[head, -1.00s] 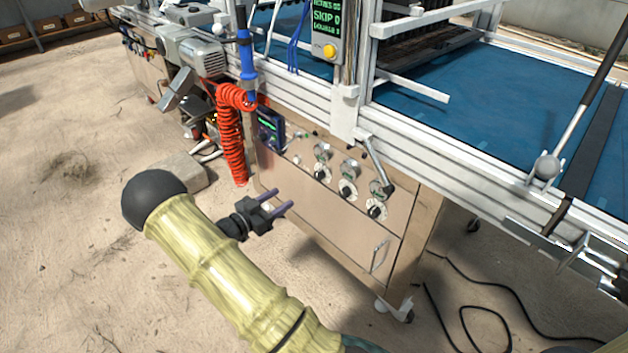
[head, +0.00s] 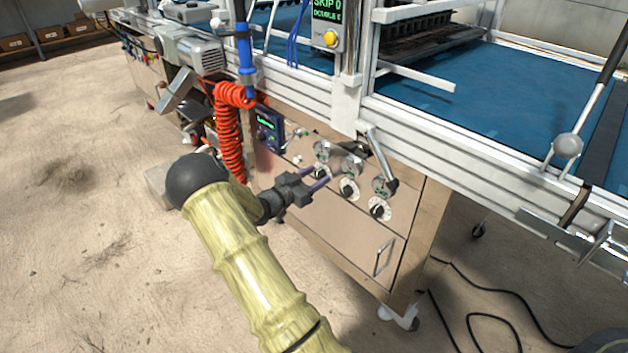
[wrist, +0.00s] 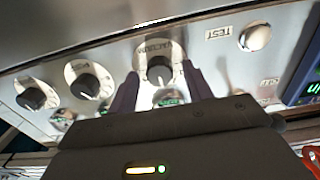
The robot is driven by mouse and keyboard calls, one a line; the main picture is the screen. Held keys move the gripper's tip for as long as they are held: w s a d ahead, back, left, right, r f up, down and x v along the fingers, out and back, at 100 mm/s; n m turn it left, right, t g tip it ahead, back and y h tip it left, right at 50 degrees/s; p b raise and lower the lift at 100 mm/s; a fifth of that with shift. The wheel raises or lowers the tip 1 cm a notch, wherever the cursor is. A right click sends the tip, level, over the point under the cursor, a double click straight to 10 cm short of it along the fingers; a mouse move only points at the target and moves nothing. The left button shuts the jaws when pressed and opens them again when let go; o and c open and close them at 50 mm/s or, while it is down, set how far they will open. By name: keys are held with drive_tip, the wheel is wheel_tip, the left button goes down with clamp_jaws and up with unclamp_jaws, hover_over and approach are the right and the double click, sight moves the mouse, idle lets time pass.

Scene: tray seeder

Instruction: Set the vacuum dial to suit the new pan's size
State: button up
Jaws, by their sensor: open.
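The control panel has a row of three dials, each a black knob on a white scale with a round gauge above. The leftmost dial (head: 320,173) is partly behind my fingers; in the wrist view this dial (wrist: 159,73) lies between the fingertips, its upside-down label seeming to read vacuum. The middle dial (head: 348,188) and right dial (head: 379,208) are clear; they also show at the left of the wrist view. My gripper (head: 324,179) is open and empty, fingers pointing at the panel. Whether the fingers reach past the knob's face, I cannot tell. The pointer setting is unreadable.
A blue display box (head: 268,130) and a coiled red hose (head: 228,130) are left of the dials. A grey lever (head: 382,157) hangs above the right dial. A drawer handle (head: 384,258) sits below. A screen (head: 327,12) shows green text; the blue belt (head: 440,100) lies above.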

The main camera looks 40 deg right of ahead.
drive_tip(key=c, duration=1)
drive_tip(key=shift+o, duration=0.2)
drive_tip(key=shift+m, duration=0.3)
drive_tip(key=shift+s+m, duration=0.1)
drive_tip(key=shift+m, duration=2.5)
drive_tip(key=o, duration=1)
drive_tip(key=shift+c, duration=0.2)
